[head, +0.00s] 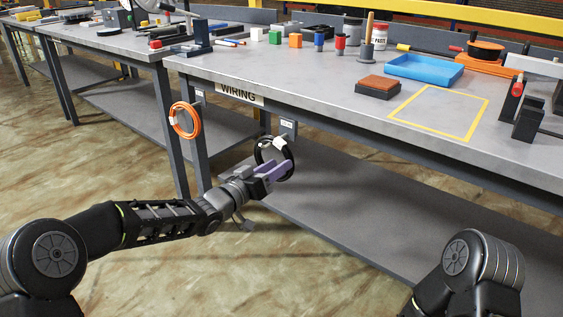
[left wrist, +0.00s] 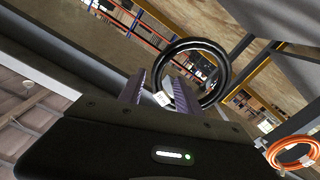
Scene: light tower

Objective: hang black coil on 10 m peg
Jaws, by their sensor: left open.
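The black coil (head: 259,152) with a white tie (head: 280,144) is upright at the table's front edge, just below a small grey peg plate (head: 288,127). The plate's label is too small to read, and the peg itself is hidden, so I cannot tell whether the coil rests on it. My left gripper (head: 281,171) is open with its purple fingers at the coil's lower part. In the left wrist view the fingers (left wrist: 160,90) stand apart, with the coil's ring (left wrist: 192,44) and white tie near their tips. My right gripper is out of view.
An orange coil (head: 174,121) hangs to the left under another small plate (head: 200,97), near the table legs. A lower shelf (head: 350,205) lies under the tabletop. The tabletop (head: 330,110) holds blocks, a blue tray (head: 425,69) and tools.

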